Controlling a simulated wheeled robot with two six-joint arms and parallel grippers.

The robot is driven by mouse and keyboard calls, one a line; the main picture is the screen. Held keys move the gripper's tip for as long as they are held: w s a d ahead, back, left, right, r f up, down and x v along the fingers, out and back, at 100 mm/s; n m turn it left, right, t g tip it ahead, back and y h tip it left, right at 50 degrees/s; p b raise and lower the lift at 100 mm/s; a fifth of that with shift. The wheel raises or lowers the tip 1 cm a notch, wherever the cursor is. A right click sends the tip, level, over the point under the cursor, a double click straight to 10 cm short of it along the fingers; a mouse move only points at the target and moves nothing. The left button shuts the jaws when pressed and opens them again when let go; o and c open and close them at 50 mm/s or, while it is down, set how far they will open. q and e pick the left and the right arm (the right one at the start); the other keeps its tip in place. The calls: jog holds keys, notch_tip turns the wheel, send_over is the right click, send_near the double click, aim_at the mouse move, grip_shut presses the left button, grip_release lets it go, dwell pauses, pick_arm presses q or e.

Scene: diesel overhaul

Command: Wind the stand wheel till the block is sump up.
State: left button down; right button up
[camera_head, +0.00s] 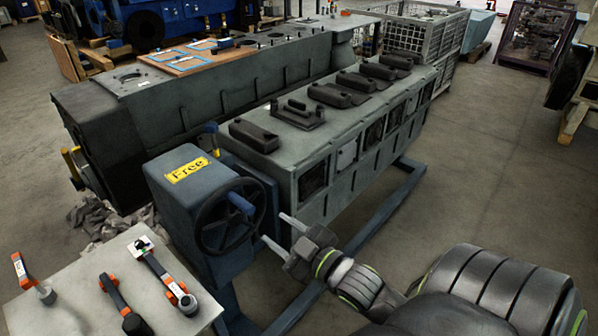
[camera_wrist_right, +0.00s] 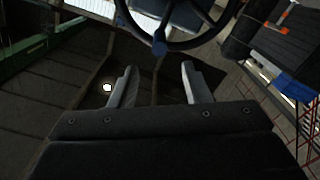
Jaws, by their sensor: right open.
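My left gripper is not in view.
A grey table (camera_head: 85,290) with several orange-and-black tools stands at the lower left. Blue stand rails (camera_head: 398,205) run along the floor under the block. A large dark grey engine (camera_head: 215,90) stands behind. Wire crates (camera_head: 425,35) are at the back.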

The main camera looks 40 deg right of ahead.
jog(key=shift+s+d+p, duration=0.15)
jog(key=shift+s+p, duration=0.3)
jog(key=shift+s, duration=1.95)
jog(key=shift+f, duration=0.1)
jog(key=s+d+f+m+g+h, duration=0.1)
jog(key=s+d+f+g, duration=0.15)
jog(key=f, duration=0.85)
jog(key=s+d+f+m+g+h, duration=0.1)
jog(key=d+f+m+g, duration=0.15)
jog(key=f, duration=0.85)
jog(key=s+d+f+m+g+h, duration=0.1)
jog(key=s+d+f+g, duration=0.15)
jog(key=f, duration=0.85)
jog(key=s+a+f+m+g, duration=0.1)
jog(key=s+a+f+g, duration=0.3)
jog(key=s+f, duration=0.6)
jog(key=s+a+f+m+g, duration=0.1)
jog(key=s+a+f+g, duration=0.3)
jog(key=s+f, duration=0.7)
jog(key=shift+s+g+y, duration=0.4)
jog(key=shift+s+g, duration=0.25)
jog(key=shift+s, duration=0.15)
jog(key=shift+a, duration=0.1)
jog(key=shift+c, duration=0.2)
